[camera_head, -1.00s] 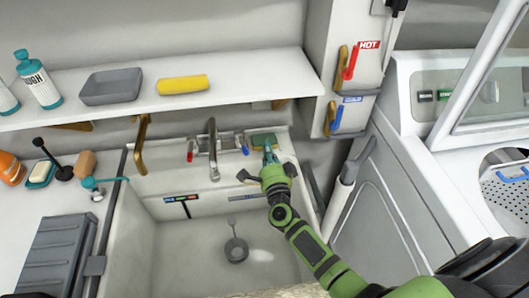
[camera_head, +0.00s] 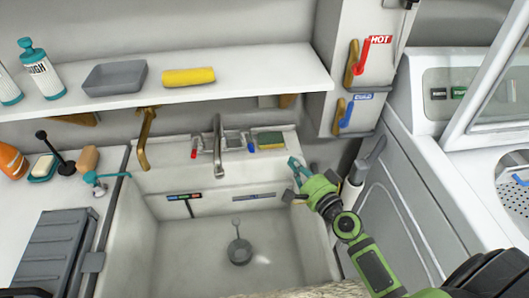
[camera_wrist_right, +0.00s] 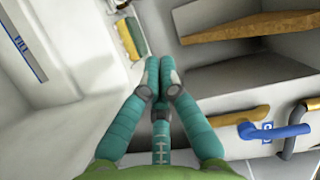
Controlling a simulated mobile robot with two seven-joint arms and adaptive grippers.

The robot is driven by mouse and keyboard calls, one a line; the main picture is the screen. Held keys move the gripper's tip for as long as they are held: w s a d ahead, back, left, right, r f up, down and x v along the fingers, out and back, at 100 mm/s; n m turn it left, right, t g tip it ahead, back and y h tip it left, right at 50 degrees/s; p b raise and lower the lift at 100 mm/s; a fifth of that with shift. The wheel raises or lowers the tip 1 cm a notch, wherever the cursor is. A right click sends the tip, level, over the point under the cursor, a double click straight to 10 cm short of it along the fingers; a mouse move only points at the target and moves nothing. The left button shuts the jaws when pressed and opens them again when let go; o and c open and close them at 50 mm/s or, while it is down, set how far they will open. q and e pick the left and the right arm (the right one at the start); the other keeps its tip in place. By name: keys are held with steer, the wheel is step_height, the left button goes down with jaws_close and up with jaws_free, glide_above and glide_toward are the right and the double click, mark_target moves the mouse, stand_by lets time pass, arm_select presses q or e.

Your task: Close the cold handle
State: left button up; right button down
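The cold handle, a blue lever (camera_head: 347,113), hangs roughly upright under a blue label on the white wall box, beside a brown wooden piece. It also shows at the lower right of the right wrist view (camera_wrist_right: 275,131). A small blue tap knob (camera_head: 250,142) sits on the sink's back ledge beside the faucet (camera_head: 217,150). My right gripper (camera_head: 294,164) is over the sink's right rim, below and left of the blue lever and not touching it. In the right wrist view its teal fingers (camera_wrist_right: 160,65) are together with nothing visible between them. My left gripper is out of view.
The red hot lever (camera_head: 350,65) is above the blue one. A shelf (camera_head: 240,83) with a yellow roll (camera_head: 188,78) and grey tray (camera_head: 115,78) overhangs the sink. A green-yellow sponge (camera_head: 270,140) lies on the sink ledge. A white machine (camera_head: 400,180) stands at right.

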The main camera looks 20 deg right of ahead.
steer(key=p, duration=0.1)
glide_toward(248, 140)
steer(key=w+d, duration=0.3)
steer(key=w, duration=0.1)
steer(key=shift+w+a+r+y, duration=0.15)
steer(key=shift+a+r+y, duration=0.15)
steer(key=shift+a, duration=0.3)
steer(key=shift+a+f, duration=0.1)
steer(key=shift+a, duration=1.1)
